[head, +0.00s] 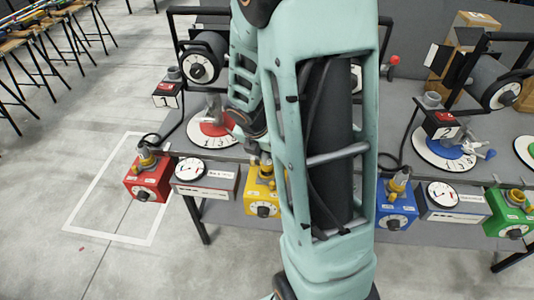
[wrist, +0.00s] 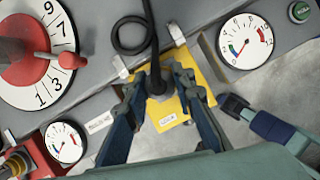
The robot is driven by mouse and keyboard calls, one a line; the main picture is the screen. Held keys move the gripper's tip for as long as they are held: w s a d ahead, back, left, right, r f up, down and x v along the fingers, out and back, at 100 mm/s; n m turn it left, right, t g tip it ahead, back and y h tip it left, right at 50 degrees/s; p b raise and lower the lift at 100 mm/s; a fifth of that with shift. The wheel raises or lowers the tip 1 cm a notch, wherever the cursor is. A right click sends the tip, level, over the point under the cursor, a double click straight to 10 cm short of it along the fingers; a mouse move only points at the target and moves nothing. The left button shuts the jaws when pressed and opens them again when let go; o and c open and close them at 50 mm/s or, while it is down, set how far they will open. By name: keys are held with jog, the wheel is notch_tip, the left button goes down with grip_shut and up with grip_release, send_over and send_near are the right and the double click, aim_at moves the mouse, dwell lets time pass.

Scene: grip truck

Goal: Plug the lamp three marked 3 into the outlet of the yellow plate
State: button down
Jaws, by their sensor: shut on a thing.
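My gripper (wrist: 158,88) is shut on a dark grey plug (wrist: 156,84) whose black cable (wrist: 152,35) runs up and loops in the wrist view. The plug is over the yellow plate (wrist: 168,118), at its middle; its lower end is hidden, so I cannot tell whether it is seated in the outlet. In the head view the yellow plate (head: 262,205) sits on the front of the bench, partly behind my arm. Lamps marked 1 (head: 203,62) and 2 (head: 497,88) stand on the bench. No lamp marked 3 shows; my arm hides the middle.
A red box (head: 148,180), a blue box (head: 397,212) and a green box (head: 511,212) line the bench front, with gauges between. A red-centred dial (wrist: 30,55) is left of my gripper; a round gauge (wrist: 246,41) is to the right.

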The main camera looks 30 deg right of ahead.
aim_at(267, 162)
jog(key=shift+f+b, duration=1.3)
jog(key=shift+f, duration=0.35)
jog(key=c, duration=1.2)
grip_release()
jog(key=shift+c, duration=0.2)
jog(key=shift+r, duration=0.15)
jog(key=shift+r+p, duration=2.45)
jog(key=shift+p, duration=0.2)
jog(key=shift+d, duration=0.1)
